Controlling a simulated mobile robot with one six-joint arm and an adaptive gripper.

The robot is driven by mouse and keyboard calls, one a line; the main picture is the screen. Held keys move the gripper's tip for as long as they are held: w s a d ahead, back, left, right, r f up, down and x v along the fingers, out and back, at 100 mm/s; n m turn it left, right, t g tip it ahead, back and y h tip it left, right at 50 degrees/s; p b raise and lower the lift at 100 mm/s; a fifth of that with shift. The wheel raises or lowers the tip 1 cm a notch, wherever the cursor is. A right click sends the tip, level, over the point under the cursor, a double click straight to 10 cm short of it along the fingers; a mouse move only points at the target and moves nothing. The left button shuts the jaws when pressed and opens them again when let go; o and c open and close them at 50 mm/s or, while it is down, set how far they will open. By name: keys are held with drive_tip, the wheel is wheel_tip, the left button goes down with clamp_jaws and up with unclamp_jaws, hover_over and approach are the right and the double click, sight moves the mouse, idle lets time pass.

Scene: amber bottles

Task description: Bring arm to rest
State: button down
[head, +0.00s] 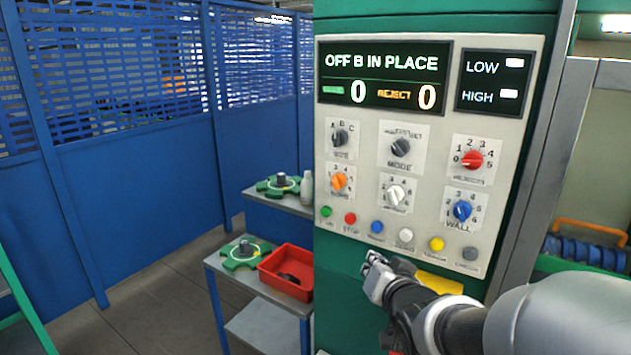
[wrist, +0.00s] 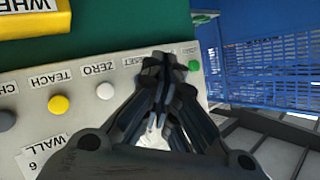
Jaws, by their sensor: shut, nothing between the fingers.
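My gripper (head: 372,272) is in front of the lower part of the control panel (head: 330,180), just below its row of push buttons. In the wrist view my gripper (wrist: 163,62) is shut, with its fingertips together and nothing between them. It covers part of the button row there. The yellow button (wrist: 58,105) and the green button (wrist: 194,66) show on either side of it. My arm comes in from the lower right in the head view. I cannot tell whether the fingertips touch the panel.
The panel display (head: 382,78) reads "OFF B IN PLACE" with two zeros. Left of the machine, a small table (head: 255,288) holds a green fixture (head: 240,262) and a red bin (head: 268,272). A blue fence (head: 130,200) stands behind.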

drive_tip(key=s+f+n+g, duration=0.1)
drive_tip(key=s+g, duration=0.3)
drive_tip(key=s, duration=1.1)
drive_tip(key=s+f+n+g, duration=0.2)
drive_tip(key=s+g, duration=0.3)
drive_tip(key=s, duration=0.9)
drive_tip(key=shift+s+a+f+n+h, duration=0.2)
drive_tip(key=shift+s+a+n+h, duration=0.25)
drive_tip(key=shift+n, duration=0.35)
